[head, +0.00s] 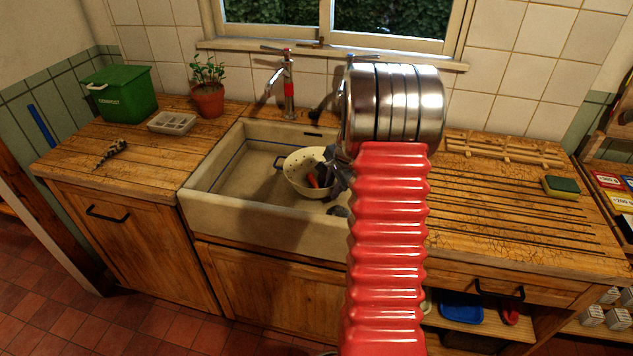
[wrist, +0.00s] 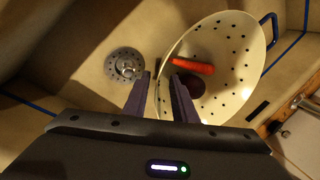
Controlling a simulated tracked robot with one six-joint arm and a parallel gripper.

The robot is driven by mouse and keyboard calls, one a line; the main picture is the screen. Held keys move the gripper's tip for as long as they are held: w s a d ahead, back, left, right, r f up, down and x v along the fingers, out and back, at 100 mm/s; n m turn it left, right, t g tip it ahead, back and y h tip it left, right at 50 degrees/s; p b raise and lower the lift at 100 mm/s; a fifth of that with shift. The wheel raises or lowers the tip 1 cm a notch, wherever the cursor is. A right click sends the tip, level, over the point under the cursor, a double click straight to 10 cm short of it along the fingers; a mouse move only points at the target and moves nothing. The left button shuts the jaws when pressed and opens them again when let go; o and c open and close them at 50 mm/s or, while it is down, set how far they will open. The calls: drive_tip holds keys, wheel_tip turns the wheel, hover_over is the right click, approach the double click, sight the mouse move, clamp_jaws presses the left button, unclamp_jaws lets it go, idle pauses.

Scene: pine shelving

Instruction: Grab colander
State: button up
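The cream colander (head: 299,168) sits in the sink, tilted, with an orange-red piece (wrist: 192,66) inside it. A dark round item or shadow lies beside that piece; I cannot tell which. In the wrist view the colander (wrist: 230,85) fills the right side, with a dark blue handle at its upper right. My gripper (wrist: 161,82) is open, its two dark fingers apart at the colander's left rim. The rim appears between the fingers, with no clear contact. In the head view my arm partly hides the colander's right side and the gripper.
The stone sink (head: 240,220) has walls around the colander and a metal drain (wrist: 125,65) to its left. A tap (head: 289,85) stands behind. A green compost bin (head: 120,93), potted plant (head: 207,90) and soap tray (head: 172,123) are on the left counter. A sponge (head: 561,186) lies right.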

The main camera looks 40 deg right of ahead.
drive_tip(key=shift+f, duration=0.25)
drive_tip(key=shift+c, duration=0.5)
clamp_jaws()
